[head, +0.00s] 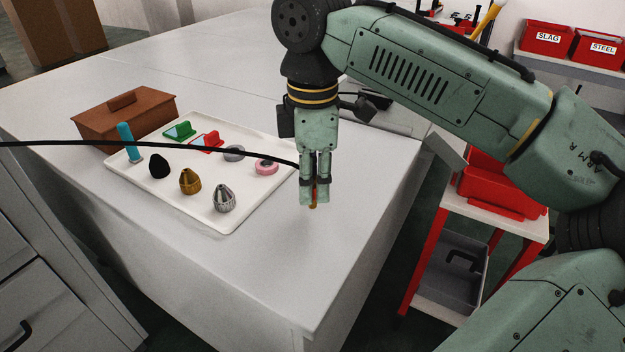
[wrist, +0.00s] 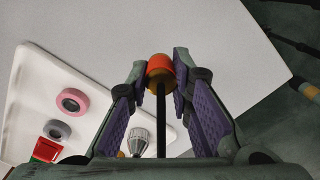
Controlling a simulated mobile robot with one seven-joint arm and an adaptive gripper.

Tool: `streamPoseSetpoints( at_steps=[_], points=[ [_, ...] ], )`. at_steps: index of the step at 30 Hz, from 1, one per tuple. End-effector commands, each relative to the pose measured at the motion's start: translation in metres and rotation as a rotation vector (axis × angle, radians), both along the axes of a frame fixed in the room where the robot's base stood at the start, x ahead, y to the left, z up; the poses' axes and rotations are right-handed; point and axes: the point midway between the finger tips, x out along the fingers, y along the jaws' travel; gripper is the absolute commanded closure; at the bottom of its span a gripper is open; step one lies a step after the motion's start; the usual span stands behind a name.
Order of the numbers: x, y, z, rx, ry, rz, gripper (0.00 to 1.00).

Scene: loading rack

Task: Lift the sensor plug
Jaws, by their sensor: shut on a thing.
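The sensor plug (wrist: 160,66) has an orange-red end with a gold-coloured band and a black cable. My gripper (wrist: 160,80) is shut on it, with a purple-lined finger on each side in the wrist view. In the head view my gripper (head: 314,190) points down over the right part of the white table, right of the tray. Only a small orange part of the plug (head: 314,205) shows between and below the fingertips. The black cable (head: 180,143) runs from the left edge to the gripper. Whether the plug's tip touches the table cannot be told.
A white tray (head: 215,219) holds several small items, including a pink ring (head: 266,167) and a grey cone (head: 224,198). A brown box (head: 125,116) stands behind it. The table's front right edge is near; red bins (head: 547,38) are at the back right.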

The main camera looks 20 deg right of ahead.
Motion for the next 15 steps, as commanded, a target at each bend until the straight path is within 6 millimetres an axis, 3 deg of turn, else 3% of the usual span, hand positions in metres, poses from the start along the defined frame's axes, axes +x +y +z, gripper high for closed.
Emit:
streamPoseSetpoints(
  at_steps=[1,3,15],
  points=[
    [0.000,0.001,0.017,0.002,-0.001,0.003,1.00],
    [0.000,0.001,0.030,0.003,-0.001,0.003,1.00],
    [0.000,0.000,0.080,0.001,-0.001,0.001,1.00]
  ],
)
